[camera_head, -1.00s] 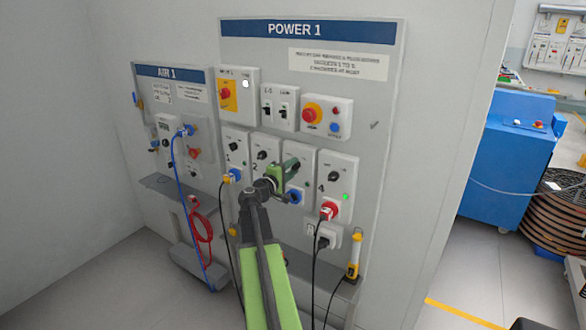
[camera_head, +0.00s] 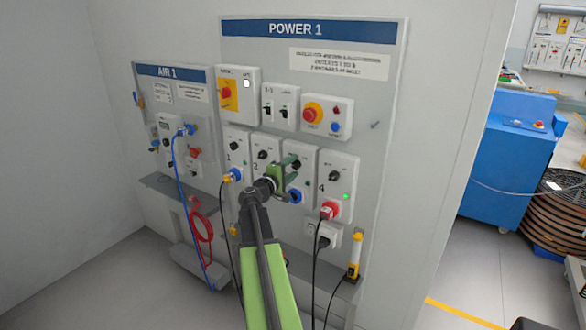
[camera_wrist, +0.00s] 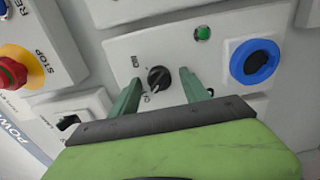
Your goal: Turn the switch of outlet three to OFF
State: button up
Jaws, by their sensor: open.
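The outlet three panel (camera_head: 302,158) is a white box on the POWER 1 board, third from the left in its row and partly hidden by my gripper. In the wrist view its black rotary switch (camera_wrist: 158,78) shows with small lettering beside it, and a pale mark on the knob points towards the lower left. A green lamp (camera_wrist: 203,33) and a round blue socket (camera_wrist: 255,60) are on the same panel. My gripper (camera_wrist: 160,85) is open in front of the switch, one finger on each side of the knob. Contact cannot be told.
Outlet four (camera_head: 336,176) on the right has a red plug (camera_head: 330,210) and a lit green lamp. Outlets one and two are on the left. Above is a box with a red stop button (camera_head: 313,112). Black cables hang below. The AIR 1 board (camera_head: 175,73) is farther left.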

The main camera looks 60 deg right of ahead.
jog(key=a, duration=1.7)
jog(key=shift+a, duration=0.2)
jog(key=w+a+f+n+t+y, duration=0.2)
jog(key=w+a+t, duration=0.2)
jog(key=w+a, duration=0.8)
jog(key=w+a+f+y, duration=0.2)
jog(key=a+f+y, duration=0.2)
jog(key=a+f, duration=0.5)
jog(key=s+a+f+g+y, duration=0.1)
jog(key=a+f+y, duration=0.3)
jog(key=a, duration=0.6)
jog(key=s+a+f+m+g+y, duration=0.1)
jog(key=s+a+f+y, duration=0.2)
jog(key=a, duration=0.7)
jog(key=s+a+f+m+g+y, duration=0.1)
jog(key=a+f+y, duration=0.4)
jog(key=a, duration=0.5)
jog(key=shift+s+a+g+p, duration=0.4)
jog(key=shift+s+g, duration=0.1)
jog(key=shift+s, duration=0.25)
